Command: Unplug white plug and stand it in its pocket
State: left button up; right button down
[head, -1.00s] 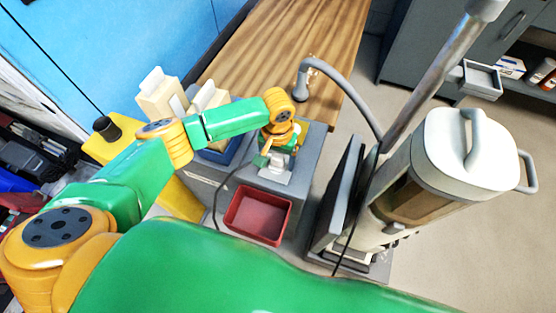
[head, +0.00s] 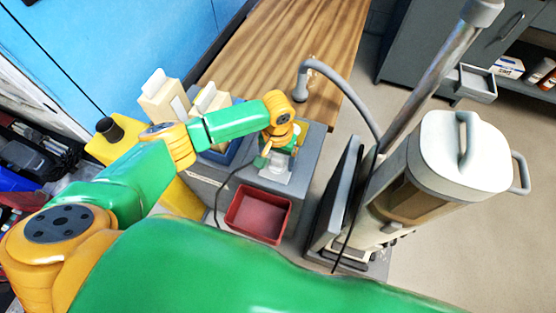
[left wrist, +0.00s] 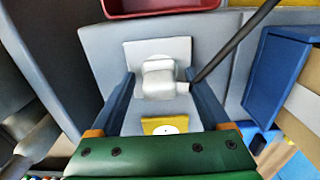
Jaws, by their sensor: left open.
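The white plug (left wrist: 158,78) sits on a pale plate (left wrist: 180,48) on the grey surface, with a dark cord leaving its right side in the left wrist view. My left gripper (left wrist: 160,92) is open, with one blue-grey finger on each side of the plug; I cannot tell whether either touches it. In the head view my left gripper (head: 278,158) is over the grey stand and mostly covers the plug. The pale plate (head: 275,178) shows just below it. I cannot make out which place is the plug's pocket. My right gripper is not in view.
A red open bin (head: 258,213) is just in front of the plate. A blue tray (head: 222,154) with cream containers is behind my left forearm. A vacuum-like machine (head: 440,165) stands at right. The wooden tabletop (head: 290,45) is mostly clear.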

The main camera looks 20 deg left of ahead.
aim_at(278, 157)
pick_arm(q)
grip_shut()
jog(key=shift+r, duration=0.15)
jog(key=shift+r+p, duration=2.85)
jog(key=shift+p, duration=0.9)
